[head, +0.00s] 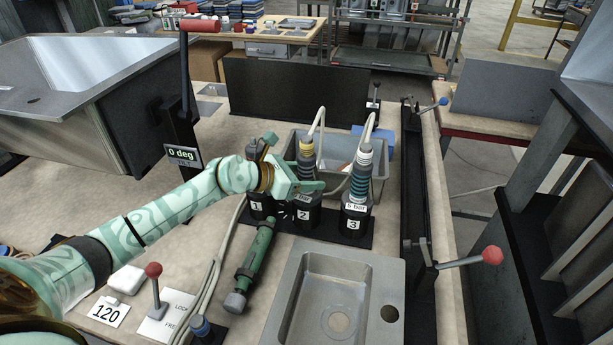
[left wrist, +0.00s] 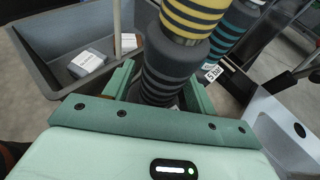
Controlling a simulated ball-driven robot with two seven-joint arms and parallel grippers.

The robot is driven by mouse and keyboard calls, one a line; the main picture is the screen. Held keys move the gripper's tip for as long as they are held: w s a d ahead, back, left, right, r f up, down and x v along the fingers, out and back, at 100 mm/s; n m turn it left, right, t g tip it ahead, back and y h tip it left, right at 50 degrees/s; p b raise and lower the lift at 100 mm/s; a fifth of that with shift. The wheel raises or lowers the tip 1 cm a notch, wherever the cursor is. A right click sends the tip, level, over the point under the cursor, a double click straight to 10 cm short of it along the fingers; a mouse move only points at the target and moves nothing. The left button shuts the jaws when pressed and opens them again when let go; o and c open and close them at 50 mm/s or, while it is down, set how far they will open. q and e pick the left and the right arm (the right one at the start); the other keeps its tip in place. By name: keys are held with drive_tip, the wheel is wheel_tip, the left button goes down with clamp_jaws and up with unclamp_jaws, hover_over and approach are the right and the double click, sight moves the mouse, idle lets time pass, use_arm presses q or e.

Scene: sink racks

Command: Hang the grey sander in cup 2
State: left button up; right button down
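The grey sander (head: 306,152) has yellow bands and a pale hose at its top. It stands upright at cup 2 (head: 303,218); my gripper partly hides where it meets the cup. In the left wrist view the sander (left wrist: 172,62) is between my fingers. My left gripper (head: 308,187) reaches in from the left at the sander's lower body. My right gripper is not in view.
A teal-banded tool (head: 361,175) stands in cup 3 (head: 354,224), close on the right. A green tool (head: 256,250) lies in front. A grey bin (head: 376,178) is behind the cups, a sink (head: 290,300) in front.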

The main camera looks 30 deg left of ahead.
use_arm(q)
drive_tip(key=shift+s+f, duration=0.1)
drive_tip(key=shift+f, duration=0.05)
drive_tip(key=p+v, duration=0.3)
drive_tip(key=v, duration=1.3)
drive_tip(key=shift+r, duration=0.2)
drive_tip(key=shift+s, duration=0.1)
